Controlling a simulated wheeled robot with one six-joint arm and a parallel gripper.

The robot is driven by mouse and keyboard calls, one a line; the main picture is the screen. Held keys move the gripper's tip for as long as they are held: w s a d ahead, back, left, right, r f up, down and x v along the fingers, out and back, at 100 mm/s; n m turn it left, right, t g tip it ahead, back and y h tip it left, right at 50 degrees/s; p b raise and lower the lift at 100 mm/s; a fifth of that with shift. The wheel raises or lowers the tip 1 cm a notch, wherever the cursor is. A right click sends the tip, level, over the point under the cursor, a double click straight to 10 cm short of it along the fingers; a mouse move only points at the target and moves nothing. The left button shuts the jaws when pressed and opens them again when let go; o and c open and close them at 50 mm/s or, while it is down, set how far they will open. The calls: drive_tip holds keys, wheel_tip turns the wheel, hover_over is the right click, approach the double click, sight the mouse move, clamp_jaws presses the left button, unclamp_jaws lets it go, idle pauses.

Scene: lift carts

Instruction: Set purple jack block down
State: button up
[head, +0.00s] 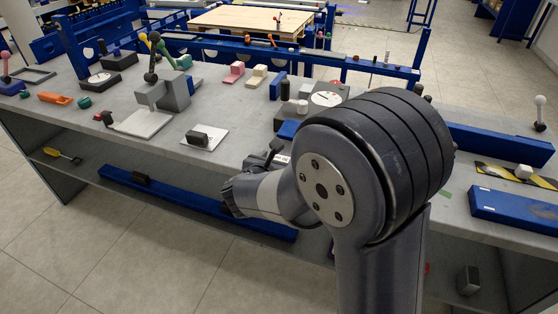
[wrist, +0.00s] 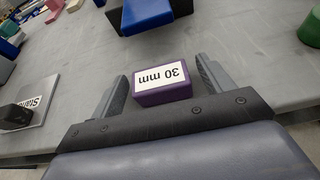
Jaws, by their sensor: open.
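The purple jack block (wrist: 165,97) shows in the wrist view, with a white "30 mm" label that reads upside down. It appears to rest on the grey table top. My gripper (wrist: 162,72) is open, with one finger on each side of the block. In the head view my own arm covers the front of the table, and I cannot make out the purple block there.
A blue piece (wrist: 148,14) lies beyond the block in the wrist view. A dark block on a labelled plate (wrist: 32,112) is at left, and a green cylinder (wrist: 311,28) at right. In the head view, a grey stand (head: 174,90) and several small parts occupy the table (head: 240,105).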

drive_tip(key=shift+s+a+r, duration=0.1)
drive_tip(key=shift+s+r, duration=0.05)
drive_tip(key=shift+r, duration=0.1)
drive_tip(key=p+v, duration=0.1)
drive_tip(key=v, duration=1)
drive_tip(key=shift+s+p, duration=0.3)
drive_tip(key=shift+p, duration=0.1)
